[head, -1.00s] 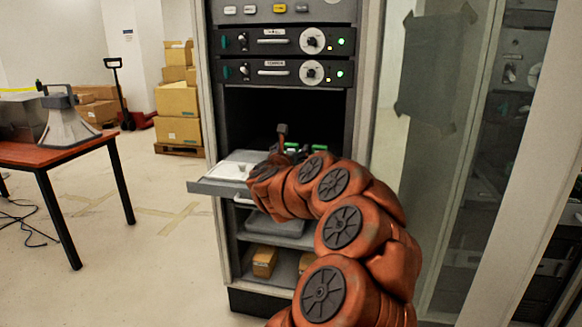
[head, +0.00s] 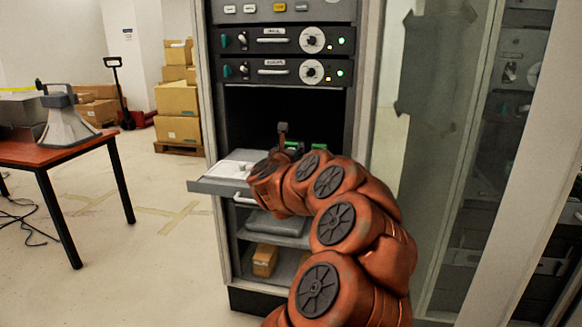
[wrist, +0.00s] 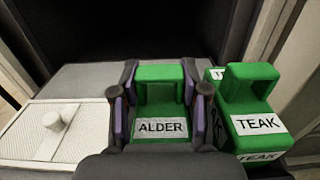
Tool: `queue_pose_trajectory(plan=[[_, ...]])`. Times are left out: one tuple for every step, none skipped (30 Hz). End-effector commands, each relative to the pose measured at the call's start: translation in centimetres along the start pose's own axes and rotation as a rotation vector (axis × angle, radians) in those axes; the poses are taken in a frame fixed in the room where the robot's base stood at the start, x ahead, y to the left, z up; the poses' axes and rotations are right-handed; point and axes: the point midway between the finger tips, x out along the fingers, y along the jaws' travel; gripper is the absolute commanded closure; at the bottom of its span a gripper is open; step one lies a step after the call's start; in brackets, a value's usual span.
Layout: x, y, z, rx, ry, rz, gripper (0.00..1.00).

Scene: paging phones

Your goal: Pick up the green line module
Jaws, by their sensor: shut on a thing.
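A green line module labelled ALDER (wrist: 160,127) sits between the two fingers of my gripper (wrist: 160,92) in the wrist view. The purple-lined fingers press on its left and right sides, so my gripper is shut on it. Another green module, labelled TEAK (wrist: 250,95), stands close to its right. In the head view my arm mostly hides the gripper, and small green parts (head: 319,145) show beyond it. The underside of the ALDER module is hidden, so I cannot tell whether it touches the shelf.
A pulled-out shelf (head: 205,187) carries a white ribbed lid with a knob (wrist: 55,122) left of the modules. Rack units (head: 285,72) stand above the dark opening. A glass door (head: 440,190) is on the right. A red table (head: 60,150) is at left, with clear floor between.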

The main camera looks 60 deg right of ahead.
Motion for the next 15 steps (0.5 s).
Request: queue_pose_trajectory(plan=[[0.00, -0.01, -0.03, 0.000, 0.001, 0.000, 0.92], [0.00, -0.02, -0.03, 0.000, 0.001, 0.000, 0.95], [0.00, -0.02, -0.03, 0.000, 0.001, 0.000, 0.99], [0.00, -0.02, -0.03, 0.000, 0.001, 0.000, 1.00], [0.00, -0.02, -0.04, 0.000, 0.001, 0.000, 1.00], [0.00, -0.02, -0.04, 0.000, 0.001, 0.000, 1.00], [0.00, -0.01, -0.04, 0.000, 0.001, 0.000, 1.00], [0.00, -0.02, -0.04, 0.000, 0.001, 0.000, 1.00], [0.00, -0.02, -0.04, 0.000, 0.001, 0.000, 1.00], [0.00, -0.02, -0.04, 0.000, 0.001, 0.000, 1.00], [0.00, -0.02, -0.01, 0.000, 0.000, 0.000, 1.00], [0.00, -0.02, -0.01, 0.000, 0.000, 0.000, 1.00], [0.00, -0.02, -0.01, 0.000, 0.000, 0.000, 1.00], [0.00, -0.02, -0.01, 0.000, 0.000, 0.000, 1.00], [0.00, -0.02, -0.01, 0.000, 0.000, 0.000, 1.00]])
